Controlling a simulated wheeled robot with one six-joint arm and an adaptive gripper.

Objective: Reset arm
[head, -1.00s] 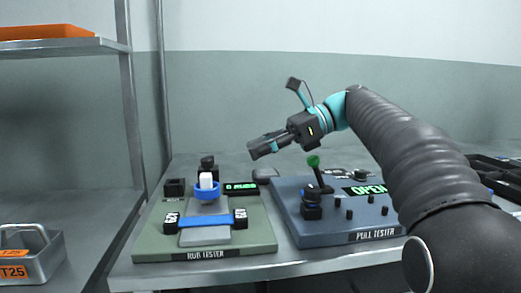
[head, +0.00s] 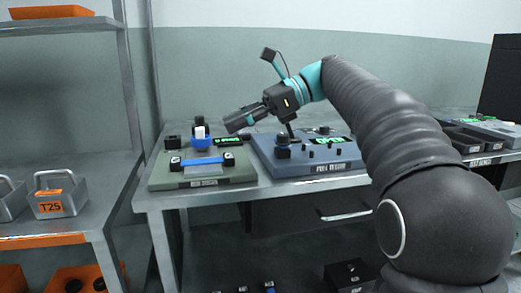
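My arm reaches in from the right in the head view and bends down to the left. My gripper (head: 238,122) hangs in the air above the table, over the gap between the rub tester (head: 222,177) and the pull tester (head: 283,170). Its fingers look close together, but the angle hides whether they are open or shut. I see nothing held in it. The rub tester is green, with a blue strip (head: 202,161) across it and a white block in a blue holder (head: 200,140). The pull tester is blue-grey with a green display reading OPEN (head: 328,142).
A metal shelf (head: 60,226) at left holds grey bins, one labelled T25 (head: 60,203), with orange bins (head: 85,280) below. The table has a drawer with a handle (head: 345,216). Dark trays (head: 465,138) sit at right.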

